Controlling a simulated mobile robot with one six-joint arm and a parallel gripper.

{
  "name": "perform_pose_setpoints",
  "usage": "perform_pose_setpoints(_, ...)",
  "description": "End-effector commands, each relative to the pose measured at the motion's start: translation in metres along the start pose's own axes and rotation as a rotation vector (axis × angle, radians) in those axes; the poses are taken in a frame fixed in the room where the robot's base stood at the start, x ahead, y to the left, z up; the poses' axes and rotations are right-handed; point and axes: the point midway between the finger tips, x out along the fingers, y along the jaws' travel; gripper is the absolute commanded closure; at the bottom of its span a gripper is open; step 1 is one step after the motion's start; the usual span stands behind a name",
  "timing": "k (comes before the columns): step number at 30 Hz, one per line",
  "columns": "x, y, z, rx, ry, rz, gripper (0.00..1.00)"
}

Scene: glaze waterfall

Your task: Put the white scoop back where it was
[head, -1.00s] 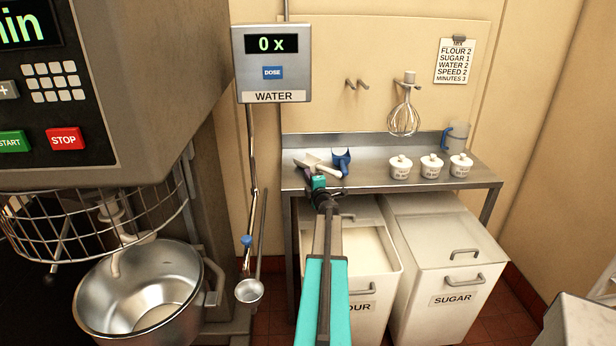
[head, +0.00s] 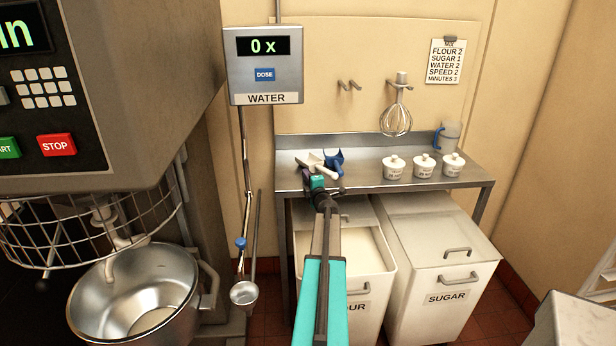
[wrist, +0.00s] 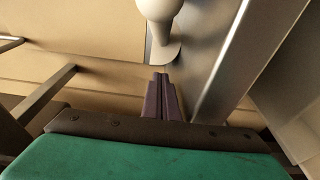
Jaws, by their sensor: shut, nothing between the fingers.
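The white scoop (head: 312,161) lies on the metal shelf (head: 360,182), near its left end, beside a blue scoop (head: 334,157). Its handle points to the right and toward the front. My gripper (head: 306,176) is at the shelf's front edge, just in front of the white scoop. In the wrist view the dark fingers (wrist: 162,97) are together with nothing between them. A white rounded piece (wrist: 160,10), probably the scoop's handle, shows just beyond the fingertips. I cannot tell whether they touch it.
A whisk (head: 397,115) hangs on the wall. Below are the open flour bin (head: 345,290) and the closed sugar bin (head: 445,275). The mixer bowl (head: 135,295) is at left.

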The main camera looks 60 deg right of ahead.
Motion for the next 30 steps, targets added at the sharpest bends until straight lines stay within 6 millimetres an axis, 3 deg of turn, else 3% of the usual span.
perform_pose_setpoints(10, -0.016, -0.002, -0.033, 0.001, 0.002, 0.000, 1.00)
perform_pose_setpoints(30, -0.080, -0.001, -0.030, 0.000, 0.000, 0.000, 1.00)
